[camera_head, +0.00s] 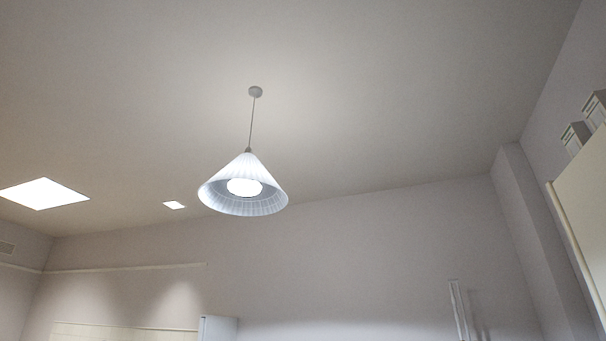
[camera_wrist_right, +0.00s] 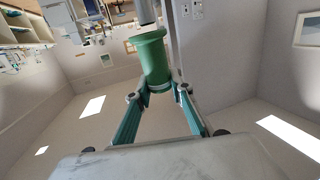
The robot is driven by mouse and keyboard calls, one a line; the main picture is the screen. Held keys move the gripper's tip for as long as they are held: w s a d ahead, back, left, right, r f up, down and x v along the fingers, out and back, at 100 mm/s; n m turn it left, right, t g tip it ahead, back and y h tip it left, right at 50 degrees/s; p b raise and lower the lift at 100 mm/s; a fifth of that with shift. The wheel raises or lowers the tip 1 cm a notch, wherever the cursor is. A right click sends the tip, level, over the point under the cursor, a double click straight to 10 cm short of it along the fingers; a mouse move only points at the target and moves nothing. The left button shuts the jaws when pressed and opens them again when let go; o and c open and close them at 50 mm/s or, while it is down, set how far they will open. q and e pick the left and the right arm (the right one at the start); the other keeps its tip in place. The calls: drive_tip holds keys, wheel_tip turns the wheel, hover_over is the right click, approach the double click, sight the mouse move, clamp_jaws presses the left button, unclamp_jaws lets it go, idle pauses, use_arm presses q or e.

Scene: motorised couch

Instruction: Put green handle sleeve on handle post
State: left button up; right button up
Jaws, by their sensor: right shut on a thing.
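In the right wrist view, the green handle sleeve (camera_wrist_right: 154,62) is a short tube with a wider flange at its far end. My right gripper (camera_wrist_right: 159,92) is shut on the sleeve's near end, with one finger on each side. A pale grey cylinder (camera_wrist_right: 147,12) shows just past the flange, at the top of the picture, roughly in line with the sleeve. It may be the handle post; I cannot tell whether it touches the sleeve or is apart from it. My left gripper is in neither view.
The head view looks up at the ceiling, with a hanging lamp (camera_head: 243,187) and a pale cabinet (camera_head: 587,200) at the right. The wrist view is upside down: shelves (camera_wrist_right: 22,30) at upper left, a grey wall panel (camera_wrist_right: 212,60), a framed picture (camera_wrist_right: 308,30) at right.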

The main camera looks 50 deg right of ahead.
drive_tip(key=shift+s+a+f+b, duration=0.15)
drive_tip(key=shift+f+b, duration=0.1)
drive_tip(key=shift+f, duration=0.4)
drive_tip(key=shift+a+f+b, duration=0.1)
drive_tip(key=shift+f+b, duration=0.15)
drive_tip(key=shift+f, duration=0.35)
idle(1.8)
drive_tip(key=o, duration=1)
drive_tip(key=shift+o, duration=0.2)
drive_tip(key=w+d+f+v, duration=0.1)
drive_tip(key=d+v, duration=0.1)
drive_tip(key=v, duration=1)
drive_tip(key=shift+r, duration=0.25)
